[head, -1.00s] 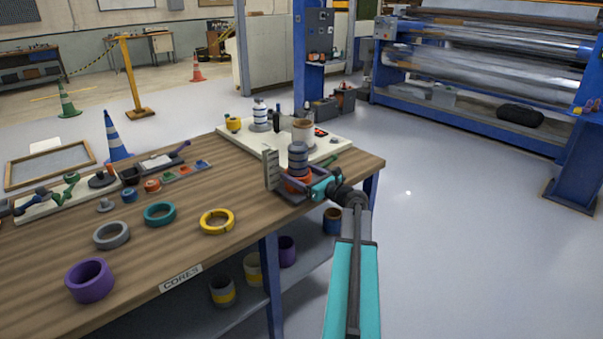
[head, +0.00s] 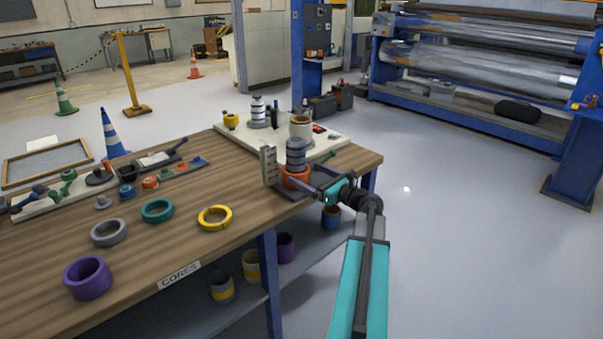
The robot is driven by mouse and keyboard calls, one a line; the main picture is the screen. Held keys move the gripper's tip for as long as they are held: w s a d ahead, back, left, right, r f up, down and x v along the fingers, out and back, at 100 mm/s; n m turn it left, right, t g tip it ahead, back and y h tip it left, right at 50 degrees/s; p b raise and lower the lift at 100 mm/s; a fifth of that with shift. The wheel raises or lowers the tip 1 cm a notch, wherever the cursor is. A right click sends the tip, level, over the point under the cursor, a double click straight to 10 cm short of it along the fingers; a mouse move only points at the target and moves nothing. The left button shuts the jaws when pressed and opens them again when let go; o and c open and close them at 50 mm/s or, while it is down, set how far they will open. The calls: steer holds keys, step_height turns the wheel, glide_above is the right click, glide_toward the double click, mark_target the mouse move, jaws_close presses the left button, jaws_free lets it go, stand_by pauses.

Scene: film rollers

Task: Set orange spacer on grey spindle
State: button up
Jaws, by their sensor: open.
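The orange spacer (head: 290,181) sits low around the grey spindle (head: 295,154), near the right end of the wooden bench. The spindle stands upright and its banded upper part rises through the ring. My gripper (head: 309,181) is open at the right of the spacer, low by the spindle's base, with its fingers toward the ring. It does not hold the spacer. Whether a finger still touches the ring, and whether the ring rests fully flat, I cannot tell.
An upright grey plate (head: 268,166) stands just left of the spindle. A pale board (head: 240,134) behind carries a white-banded post (head: 257,110) and a tan roll (head: 300,128). Yellow (head: 215,218), teal (head: 157,211), grey (head: 108,233) and purple (head: 88,278) rings lie to the left.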

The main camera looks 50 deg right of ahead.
steer(key=s, duration=0.8)
steer(key=shift+w, duration=0.1)
stand_by(0.8)
